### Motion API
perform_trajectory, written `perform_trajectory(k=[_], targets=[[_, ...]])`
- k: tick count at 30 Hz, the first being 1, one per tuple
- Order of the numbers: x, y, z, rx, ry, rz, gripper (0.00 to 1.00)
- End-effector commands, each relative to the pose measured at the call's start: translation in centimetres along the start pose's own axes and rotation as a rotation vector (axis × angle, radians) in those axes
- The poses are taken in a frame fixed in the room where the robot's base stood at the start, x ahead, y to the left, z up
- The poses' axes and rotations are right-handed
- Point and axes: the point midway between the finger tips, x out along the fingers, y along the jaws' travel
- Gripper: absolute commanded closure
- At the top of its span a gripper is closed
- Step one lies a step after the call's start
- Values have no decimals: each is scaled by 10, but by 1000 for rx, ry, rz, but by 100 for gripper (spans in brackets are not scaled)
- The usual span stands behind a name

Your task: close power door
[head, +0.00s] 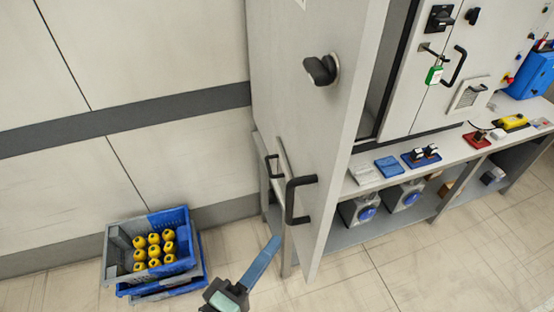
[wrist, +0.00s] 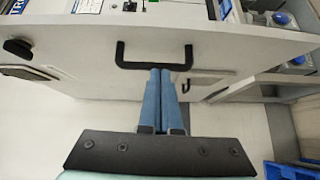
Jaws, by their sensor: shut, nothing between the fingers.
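The power door (head: 335,130) is a tall light-grey panel that stands swung open from its cabinet. It carries a black bar handle (head: 289,200) low on its face and a black knob (head: 320,70) higher up. My gripper (head: 276,240) is just below and left of the handle in the head view. In the wrist view the fingers of my gripper (wrist: 160,72) are together and empty, their tips at the handle's bar (wrist: 136,66). I cannot tell whether they touch it. The door (wrist: 75,48) fills the upper part of that view.
A blue and grey crate (head: 116,262) with yellow items stands on the floor at left. A bench (head: 400,172) with small devices runs right of the door. A green padlock (head: 434,75) hangs on the neighbouring cabinet door. Tiled floor at lower right is clear.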

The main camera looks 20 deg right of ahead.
Motion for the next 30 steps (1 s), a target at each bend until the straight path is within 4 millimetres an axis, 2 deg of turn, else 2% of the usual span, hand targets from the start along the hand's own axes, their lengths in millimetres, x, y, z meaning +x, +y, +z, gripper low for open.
perform_trajectory(k=[2, 5, 15, 21, 30], targets=[[-3, 2, 4, -36, -7, 13, 100], [2, 3, 6, -46, -11, 21, 100], [61, 6, 5, -40, -11, 21, 100], [87, 4, 6, -40, -9, 20, 100], [96, 3, 5, -39, -7, 19, 100]])
